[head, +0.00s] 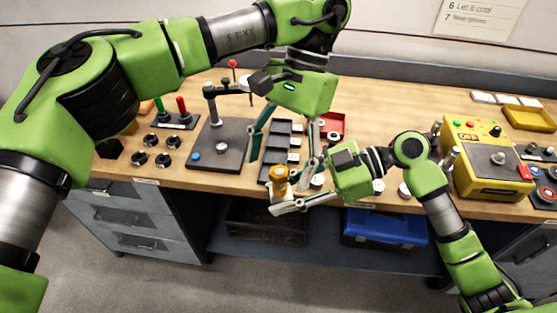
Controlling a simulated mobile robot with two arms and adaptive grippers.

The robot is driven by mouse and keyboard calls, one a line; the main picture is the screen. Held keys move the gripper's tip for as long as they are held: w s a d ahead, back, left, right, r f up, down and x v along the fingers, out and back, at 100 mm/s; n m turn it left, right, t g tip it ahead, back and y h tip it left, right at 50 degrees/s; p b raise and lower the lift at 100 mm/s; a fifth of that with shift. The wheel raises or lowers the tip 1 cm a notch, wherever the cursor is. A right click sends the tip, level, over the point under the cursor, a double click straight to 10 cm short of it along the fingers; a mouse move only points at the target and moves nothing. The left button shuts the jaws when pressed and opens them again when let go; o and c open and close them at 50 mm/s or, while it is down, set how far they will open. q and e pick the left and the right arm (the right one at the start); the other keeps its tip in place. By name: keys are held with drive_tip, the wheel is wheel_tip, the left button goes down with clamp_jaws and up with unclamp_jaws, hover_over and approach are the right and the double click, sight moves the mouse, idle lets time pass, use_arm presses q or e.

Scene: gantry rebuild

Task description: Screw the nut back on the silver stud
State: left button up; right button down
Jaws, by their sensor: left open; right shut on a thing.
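I cannot tell for sure whether this piece is the nut. A dark plate (232,134) to the left carries a silver round part (221,148), possibly the stud, and a blue knob (196,157).
A dark compartment tray (277,137) and a red bin (331,122) lie behind the grippers. A yellow control box (485,165) stands at the right. Black knobs (151,140) sit at the left. A blue toolbox (384,228) is on the shelf below.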

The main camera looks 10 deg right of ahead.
use_arm(q)
drive_tip(key=n+h, duration=0.1)
drive_tip(key=n, duration=0.1)
drive_tip(key=n+g+h, duration=0.1)
drive_tip(key=n, duration=0.2)
drive_tip(key=shift+a, duration=0.1)
drive_tip(key=n+h, duration=0.1)
drive_tip(key=n, duration=0.2)
drive_tip(key=n+h, duration=0.1)
drive_tip(key=n, duration=0.2)
drive_tip(key=shift+g+h, duration=0.3)
drive_tip(key=n+h, duration=0.1)
drive_tip(key=n, duration=0.1)
drive_tip(key=n+h, duration=0.1)
drive_tip(key=n, duration=0.2)
drive_tip(key=shift+n+t, duration=0.3)
drive_tip(key=shift+t, duration=0.1)
drive_tip(key=n, duration=0.2)
drive_tip(key=n+t+h, duration=0.1)
drive_tip(key=n, duration=0.1)
drive_tip(key=shift+n+h, duration=0.3)
drive_tip(key=shift+c, duration=0.3)
